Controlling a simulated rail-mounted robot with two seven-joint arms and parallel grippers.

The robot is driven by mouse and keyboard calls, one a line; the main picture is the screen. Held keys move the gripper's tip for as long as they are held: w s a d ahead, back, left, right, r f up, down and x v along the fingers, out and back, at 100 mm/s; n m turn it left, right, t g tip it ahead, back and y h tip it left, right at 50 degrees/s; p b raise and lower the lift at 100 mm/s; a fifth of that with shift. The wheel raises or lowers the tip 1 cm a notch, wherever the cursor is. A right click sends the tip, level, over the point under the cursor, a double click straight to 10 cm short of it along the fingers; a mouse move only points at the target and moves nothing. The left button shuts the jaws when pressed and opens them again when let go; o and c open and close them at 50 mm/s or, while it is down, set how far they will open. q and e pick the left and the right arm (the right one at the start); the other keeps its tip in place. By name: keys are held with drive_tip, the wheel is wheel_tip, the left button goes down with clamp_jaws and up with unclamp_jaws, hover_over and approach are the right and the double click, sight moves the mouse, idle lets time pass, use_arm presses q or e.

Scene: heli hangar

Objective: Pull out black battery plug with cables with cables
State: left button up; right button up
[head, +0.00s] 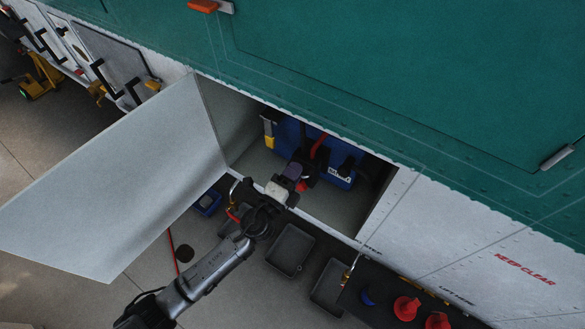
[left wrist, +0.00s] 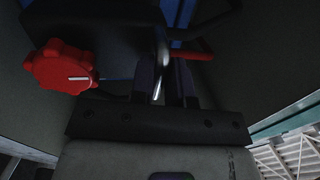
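The blue battery (head: 290,138) sits inside the open compartment, with a black plug and cables (head: 312,165) at its front and a red cable over it. My left gripper (head: 296,174) reaches into the compartment in front of the plug. In the left wrist view a black body (left wrist: 100,22) with a red knob (left wrist: 62,68) is close ahead. The fingers of my left gripper (left wrist: 166,82) stand a narrow gap apart, with a shiny edge between them. Whether they clamp the plug is too dark to tell. My right gripper is not in view.
A pale door panel (head: 120,180) stands open at the left. The compartment's walls and sill surround my gripper closely. A blue bin (head: 208,203) is at the left.

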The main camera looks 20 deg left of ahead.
use_arm(q)
drive_tip(key=o, duration=0.4)
drive_tip(key=shift+s, duration=0.1)
drive_tip(key=b+v, duration=0.2)
drive_tip(key=v, duration=1.1)
drive_tip(key=shift+s+a+f, duration=0.1)
drive_tip(key=shift+s+a, duration=0.05)
drive_tip(key=shift+s, duration=0.2)
